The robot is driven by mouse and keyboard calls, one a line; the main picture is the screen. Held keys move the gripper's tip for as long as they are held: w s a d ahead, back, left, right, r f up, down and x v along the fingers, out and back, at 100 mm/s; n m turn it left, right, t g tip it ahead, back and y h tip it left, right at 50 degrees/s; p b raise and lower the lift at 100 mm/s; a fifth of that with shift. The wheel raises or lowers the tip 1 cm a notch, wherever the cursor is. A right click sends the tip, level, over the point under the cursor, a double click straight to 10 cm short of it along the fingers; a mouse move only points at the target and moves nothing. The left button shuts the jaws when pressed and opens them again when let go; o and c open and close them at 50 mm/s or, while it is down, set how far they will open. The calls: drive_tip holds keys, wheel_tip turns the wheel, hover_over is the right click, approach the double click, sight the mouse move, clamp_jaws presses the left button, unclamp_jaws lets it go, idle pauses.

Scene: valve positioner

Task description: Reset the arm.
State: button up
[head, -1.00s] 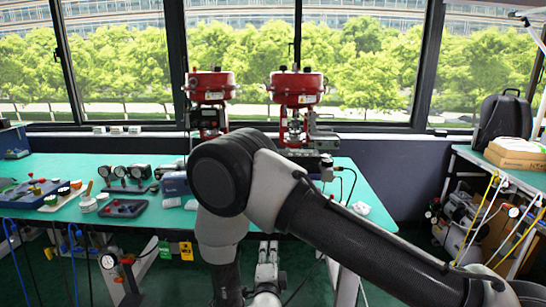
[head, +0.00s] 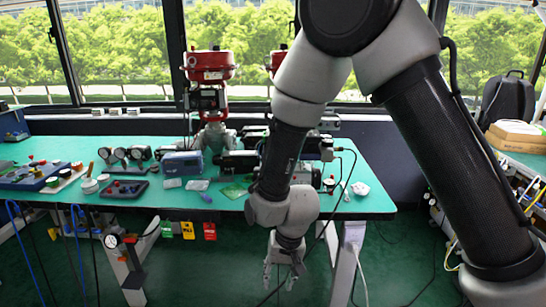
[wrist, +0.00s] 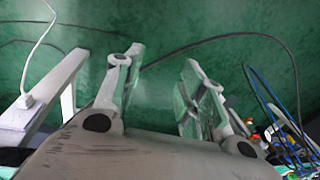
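My arm (head: 412,110) crosses the right half of the head view, with its elbow at the top edge and its forearm coming down in the middle. My gripper (head: 281,280) hangs at its end, pointing down in front of the workbench's front edge and over the green floor. In the wrist view my gripper (wrist: 163,82) has its two fingers well apart, with only floor and a dark cable behind the gap. It is open and holds nothing.
The green-topped workbench (head: 330,203) carries a red valve actuator (head: 210,66), a second one mostly hidden by my arm, gauges (head: 120,155) and a dark tray (head: 122,189). A white bench leg (head: 346,265) stands right of my gripper. A side table with a backpack (head: 508,101) is at right.

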drive_tip(key=s+d+r+t, duration=0.1)
drive_tip(key=s+d+r, duration=0.2)
drive_tip(key=d+r, duration=0.8)
drive_tip(key=s+d+r+t+h, duration=0.1)
drive_tip(key=s+d+r, duration=0.2)
drive_tip(key=d+r, duration=0.7)
drive_tip(key=s+d+r+t, duration=0.2)
drive_tip(key=s+d+r, duration=0.2)
drive_tip(key=d+r, duration=0.7)
drive_tip(key=d, duration=0.3)
drive_tip(key=shift+r+m+h, duration=0.3)
drive_tip(key=shift+h, duration=0.1)
